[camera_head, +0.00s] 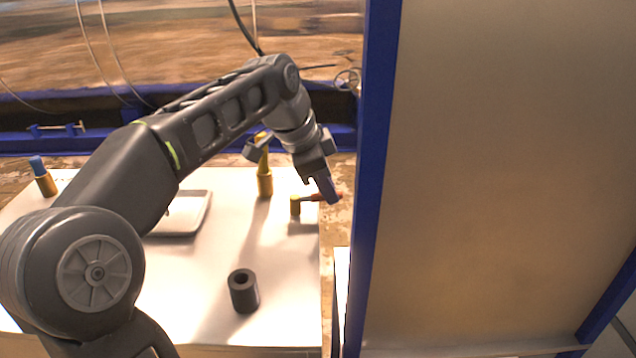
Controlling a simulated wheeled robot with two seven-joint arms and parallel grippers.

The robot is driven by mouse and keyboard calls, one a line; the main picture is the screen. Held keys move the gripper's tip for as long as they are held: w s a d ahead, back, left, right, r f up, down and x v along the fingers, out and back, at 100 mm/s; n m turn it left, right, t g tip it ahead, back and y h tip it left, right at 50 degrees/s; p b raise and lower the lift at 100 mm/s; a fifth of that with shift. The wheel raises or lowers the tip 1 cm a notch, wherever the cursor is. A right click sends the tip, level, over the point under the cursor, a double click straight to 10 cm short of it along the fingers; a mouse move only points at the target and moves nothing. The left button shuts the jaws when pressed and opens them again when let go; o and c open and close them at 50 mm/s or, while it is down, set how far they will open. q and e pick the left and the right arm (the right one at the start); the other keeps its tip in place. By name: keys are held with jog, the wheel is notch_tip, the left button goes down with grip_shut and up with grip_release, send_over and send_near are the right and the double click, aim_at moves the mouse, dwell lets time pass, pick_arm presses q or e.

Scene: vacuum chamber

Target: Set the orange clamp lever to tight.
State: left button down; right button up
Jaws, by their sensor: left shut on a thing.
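The orange clamp lever (310,198) shows in the head view as a short bar. It sticks out to the right from a small yellow post (295,206) near the right edge of the white table. My left gripper (328,190) reaches down from above and is shut on the outer part of the lever, hiding some of it. My right gripper is not in view.
A black hollow cylinder (243,291) stands at the table's front. A yellow post (265,184) stands behind the lever, and a blue-topped one (43,177) at far left. A grey tray (186,216) is partly hidden by my arm. A blue-framed panel (378,170) rises close on the right.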

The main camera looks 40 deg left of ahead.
pick_arm(q)
jog(key=shift+s+d+m+h, duration=0.3)
jog(key=shift+s+m+h, duration=0.1)
jog(key=shift+m, duration=0.6)
jog(key=c, duration=1.4)
grip_release()
jog(key=shift+o, duration=0.2)
jog(key=shift+s, duration=0.1)
jog(key=p+v, duration=0.3)
jog(key=v, duration=0.4)
jog(key=shift+r, duration=0.45)
jog(key=shift+f, duration=0.1)
